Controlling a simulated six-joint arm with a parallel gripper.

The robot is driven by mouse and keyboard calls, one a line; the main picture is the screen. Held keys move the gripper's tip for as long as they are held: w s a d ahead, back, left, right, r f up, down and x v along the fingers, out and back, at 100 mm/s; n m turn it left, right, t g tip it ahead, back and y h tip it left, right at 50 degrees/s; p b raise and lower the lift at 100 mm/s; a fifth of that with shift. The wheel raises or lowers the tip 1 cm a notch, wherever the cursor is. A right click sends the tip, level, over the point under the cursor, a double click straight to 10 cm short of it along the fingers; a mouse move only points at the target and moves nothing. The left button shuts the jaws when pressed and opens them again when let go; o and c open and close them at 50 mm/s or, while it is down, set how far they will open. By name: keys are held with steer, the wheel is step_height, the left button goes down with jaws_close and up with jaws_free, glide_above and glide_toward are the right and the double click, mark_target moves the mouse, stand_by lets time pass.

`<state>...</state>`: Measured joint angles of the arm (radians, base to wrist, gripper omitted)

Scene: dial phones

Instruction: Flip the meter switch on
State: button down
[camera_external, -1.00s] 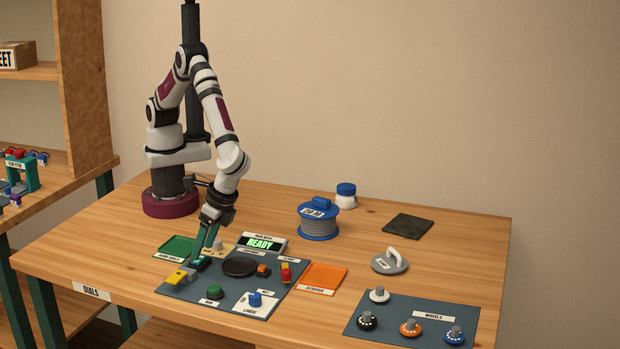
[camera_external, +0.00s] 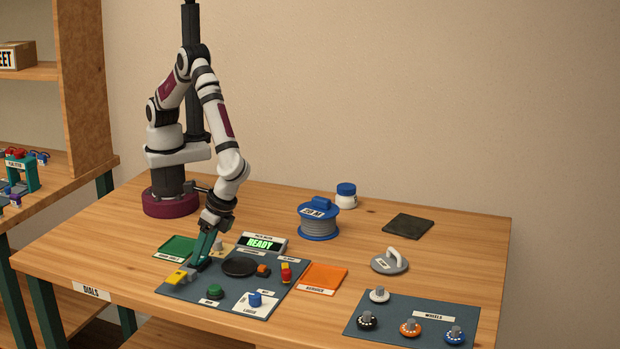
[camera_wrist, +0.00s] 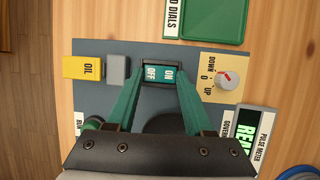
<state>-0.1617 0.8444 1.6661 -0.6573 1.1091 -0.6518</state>
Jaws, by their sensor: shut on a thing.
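The meter switch (camera_wrist: 159,75) is a teal rocker in a dark frame, with OFF on its left half and ON on its right half in the wrist view. I cannot tell which half is pressed down. My gripper's green fingers (camera_wrist: 160,82) come down on either side of the switch and are shut on it. In the external view my gripper (camera_external: 196,265) reaches down to the left part of the grey-blue panel (camera_external: 225,293) and mostly hides the switch. The pulse meter (camera_external: 262,243) shows READY in green.
A yellow OIL block (camera_wrist: 83,67) and a grey block (camera_wrist: 117,70) sit left of the switch in the wrist view. A knob (camera_wrist: 228,79) marked UP and DOWN is right of it. A green tray (camera_wrist: 212,20) lies beyond. The panel also holds a black disc (camera_external: 239,267).

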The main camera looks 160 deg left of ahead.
steer(key=c, duration=0.6)
jaws_free()
steer(key=shift+o, duration=0.2)
steer(key=v, duration=1.6)
steer(key=shift+s+a, duration=0.2)
